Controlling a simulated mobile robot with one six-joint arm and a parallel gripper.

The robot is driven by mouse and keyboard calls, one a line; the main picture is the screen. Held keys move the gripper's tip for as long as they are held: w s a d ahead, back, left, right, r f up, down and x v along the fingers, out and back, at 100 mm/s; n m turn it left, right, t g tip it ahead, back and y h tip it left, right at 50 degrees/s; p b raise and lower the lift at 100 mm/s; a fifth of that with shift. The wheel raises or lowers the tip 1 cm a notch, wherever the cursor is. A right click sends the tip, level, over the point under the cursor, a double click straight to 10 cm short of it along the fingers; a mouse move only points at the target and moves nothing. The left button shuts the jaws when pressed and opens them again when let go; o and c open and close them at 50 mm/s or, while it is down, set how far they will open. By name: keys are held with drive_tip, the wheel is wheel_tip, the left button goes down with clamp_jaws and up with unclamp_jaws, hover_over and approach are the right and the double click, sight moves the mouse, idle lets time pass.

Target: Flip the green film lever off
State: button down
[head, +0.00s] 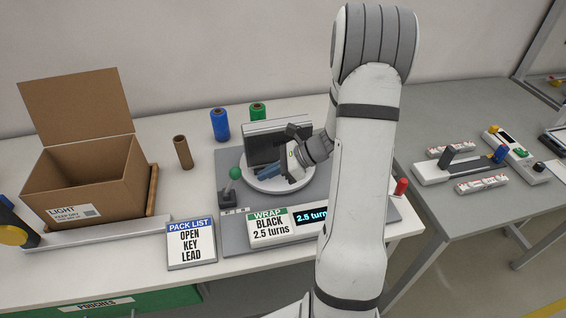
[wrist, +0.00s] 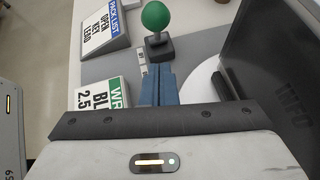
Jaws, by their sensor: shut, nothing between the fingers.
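The green film lever (head: 236,174) is a green ball on a short stem above a dark base, standing on the grey wrap station plate left of the turntable. It also shows in the wrist view (wrist: 155,16) at the top, leaning slightly if at all. My gripper (head: 262,168) is over the front of the round turntable, to the right of the lever and apart from it. In the wrist view its blue fingers (wrist: 160,85) are together and empty, pointing toward the lever's dark base. A small label beside the base is partly hidden by the fingers.
A dark box-like item (head: 265,146) stands on the white turntable (head: 250,181), close to my gripper. A WRAP sign (head: 269,228) and a PACK LIST sign (head: 191,244) stand in front. An open carton (head: 90,180) is left. Blue (head: 220,125) and green rolls stand behind.

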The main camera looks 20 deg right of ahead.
sight(231, 182)
drive_tip(key=shift+w+a+r+p, duration=0.15)
drive_tip(key=shift+w+a, duration=0.1)
drive_tip(key=shift+a, duration=0.3)
drive_tip(key=shift+w+a+r+p, duration=0.1)
drive_tip(key=shift+w+a+r, duration=0.1)
drive_tip(key=shift+a, duration=0.35)
drive_tip(key=shift+w+a+r+p, duration=0.15)
drive_tip(key=shift+w+a, duration=0.1)
drive_tip(key=shift+a, duration=0.3)
